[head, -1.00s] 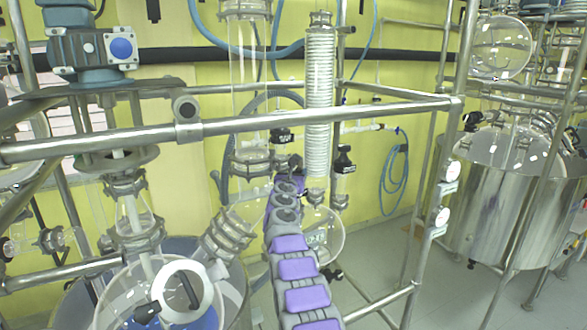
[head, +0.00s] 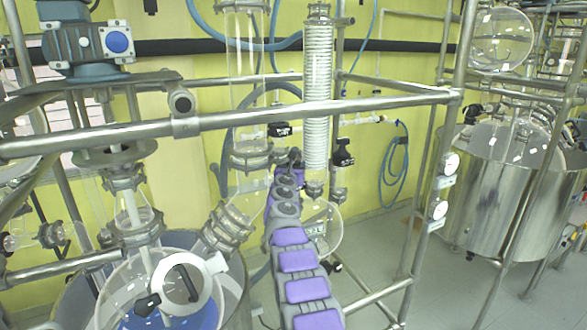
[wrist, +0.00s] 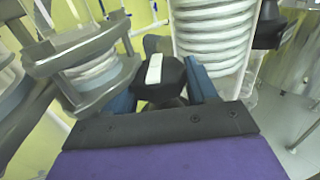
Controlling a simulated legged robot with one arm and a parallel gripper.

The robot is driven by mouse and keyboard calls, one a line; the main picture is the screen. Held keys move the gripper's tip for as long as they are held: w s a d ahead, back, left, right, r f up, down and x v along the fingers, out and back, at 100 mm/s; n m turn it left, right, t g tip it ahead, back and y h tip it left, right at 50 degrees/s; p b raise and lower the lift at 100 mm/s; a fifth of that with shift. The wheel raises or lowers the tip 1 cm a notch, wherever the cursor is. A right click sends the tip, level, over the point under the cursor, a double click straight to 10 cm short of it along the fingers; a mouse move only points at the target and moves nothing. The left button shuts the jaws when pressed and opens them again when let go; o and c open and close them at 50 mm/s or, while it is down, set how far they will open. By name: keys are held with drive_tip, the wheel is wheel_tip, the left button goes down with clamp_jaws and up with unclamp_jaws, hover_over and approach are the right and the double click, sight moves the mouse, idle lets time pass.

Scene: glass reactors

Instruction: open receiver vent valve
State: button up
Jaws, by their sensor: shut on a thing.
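In the wrist view, a black valve handle (wrist: 168,78) with a white stripe on top sits between the blue fingers of my gripper (wrist: 163,88). The jaws are shut on it. In the head view my purple and grey arm reaches up between a glass column and a coiled condenser, with my gripper (head: 289,158) at its far end, small and mostly hidden by the arm. A black valve (head: 280,130) with a label shows just above it. I cannot tell whether that is the held handle. Another black valve (head: 343,153) hangs right of the condenser.
The white coiled condenser (head: 317,95) is close on the right and the clamped glass column (head: 249,150) close on the left. A round glass receiver (head: 322,228) is beside my arm. A steel rail (head: 330,108) crosses above it. Open floor lies right.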

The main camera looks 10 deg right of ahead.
drive_tip(key=shift+a+y, duration=0.1)
drive_tip(key=shift+y, duration=0.2)
drive_tip(key=shift+r+n+t+y+b, duration=0.1)
drive_tip(key=shift+n+t+y+b, duration=0.2)
drive_tip(key=shift+n+y+b, duration=0.45)
drive_tip(key=shift+n+y, duration=0.75)
drive_tip(key=shift+y, duration=0.5)
drive_tip(key=shift+d+n+y+p, duration=0.2)
drive_tip(key=shift+n+y+p, duration=0.15)
drive_tip(key=shift+y, duration=0.35)
drive_tip(key=n+y+p, duration=0.1)
drive_tip(key=p, duration=0.1)
drive_tip(key=n+y+p, duration=0.1)
drive_tip(key=y+p, duration=0.1)
drive_tip(key=shift+r+n+y, duration=0.25)
drive_tip(key=shift+r+y, duration=0.05)
drive_tip(key=shift+a+f+n+y+p, duration=0.15)
drive_tip(key=shift+n+y+p, duration=0.35)
drive_tip(key=shift+y+p, duration=0.5)
drive_tip(key=shift+g+p, duration=0.4)
drive_tip(key=shift+n+y+p, duration=0.4)
drive_tip(key=shift+p, duration=0.05)
